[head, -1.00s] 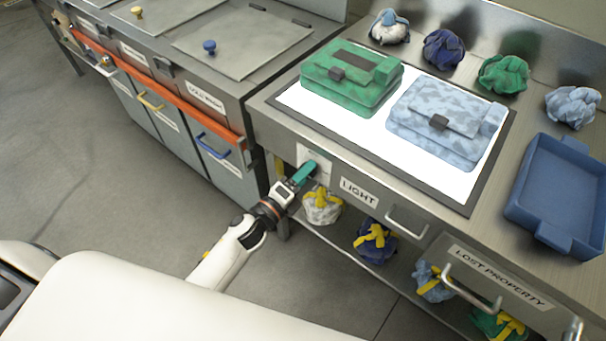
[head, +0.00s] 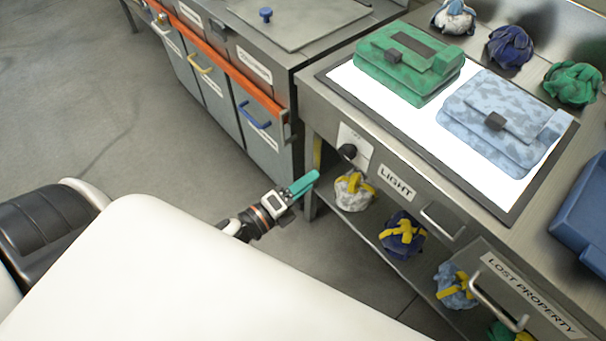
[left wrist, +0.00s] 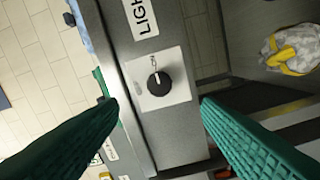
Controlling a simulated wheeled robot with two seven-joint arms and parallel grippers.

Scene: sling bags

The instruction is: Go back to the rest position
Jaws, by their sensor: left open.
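My left gripper (head: 304,184) is in the middle of the head view, in front of the steel counter and a little below its light knob (head: 347,151). Its green fingers are apart and empty in the left wrist view (left wrist: 160,112). The black knob (left wrist: 159,84) shows between and beyond them on its pale plate, clear of both fingers. The light panel (head: 360,90) glows white, with a green sling bag (head: 408,62) and a light blue patterned sling bag (head: 500,120) on it. My right gripper is not in view.
Several cloth bundles stand at the counter's back, such as a navy one (head: 510,47). A blue tray (head: 585,215) is at right. Yellow-tied bundles (head: 402,234) lie on the lower shelf. Drawer handles (head: 497,303) stick out. The floor (head: 130,110) at left is open.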

